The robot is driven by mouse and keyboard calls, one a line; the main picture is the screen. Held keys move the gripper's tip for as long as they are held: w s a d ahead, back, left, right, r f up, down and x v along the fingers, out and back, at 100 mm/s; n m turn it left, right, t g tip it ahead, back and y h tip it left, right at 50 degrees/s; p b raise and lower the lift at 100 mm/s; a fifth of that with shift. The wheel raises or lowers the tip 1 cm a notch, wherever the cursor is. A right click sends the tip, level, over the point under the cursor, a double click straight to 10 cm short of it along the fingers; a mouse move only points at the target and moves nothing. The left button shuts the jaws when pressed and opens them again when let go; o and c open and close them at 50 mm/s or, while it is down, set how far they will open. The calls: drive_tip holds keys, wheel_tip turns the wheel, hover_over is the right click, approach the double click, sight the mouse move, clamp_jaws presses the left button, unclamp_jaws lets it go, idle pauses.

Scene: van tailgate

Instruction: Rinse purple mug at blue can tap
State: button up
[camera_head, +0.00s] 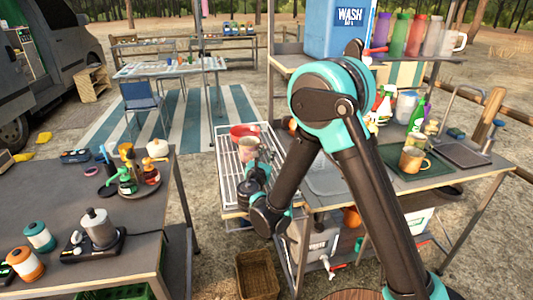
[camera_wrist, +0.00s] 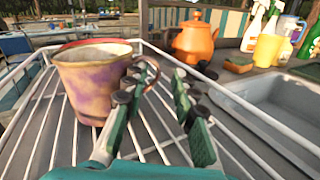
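The purple mug (camera_wrist: 93,82), with worn purple and yellowish sides, stands upright on a white wire rack (camera_wrist: 60,145); its handle (camera_wrist: 152,72) points right. In the head view the mug (camera_head: 248,148) shows small, just beyond my gripper (camera_head: 255,172). In the wrist view my gripper (camera_wrist: 152,90) is open, its fingers apart on either side of the handle's outer part; I cannot tell whether they touch it. The blue can (camera_head: 338,28), marked WASH, stands on the upper shelf. Its red tap (camera_head: 374,50) sticks out at its lower right.
A red bowl (camera_head: 243,130) lies behind the mug. An orange teapot (camera_wrist: 195,38) and a sponge (camera_wrist: 238,64) stand beyond the sink (camera_wrist: 285,105), right of the rack. Several coloured bottles (camera_head: 400,34) stand beside the can.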

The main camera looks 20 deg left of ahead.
drive_tip(key=shift+s+d+f, duration=0.1)
drive_tip(key=shift+f, duration=0.15)
drive_tip(key=shift+s+r, duration=0.1)
drive_tip(key=shift+s, duration=0.05)
drive_tip(key=s, duration=0.7)
drive_tip(key=s+d, duration=0.1)
drive_tip(key=s, duration=0.3)
drive_tip(key=shift+s+r, duration=0.15)
drive_tip(key=shift+s, duration=0.05)
drive_tip(key=shift+o, duration=0.5)
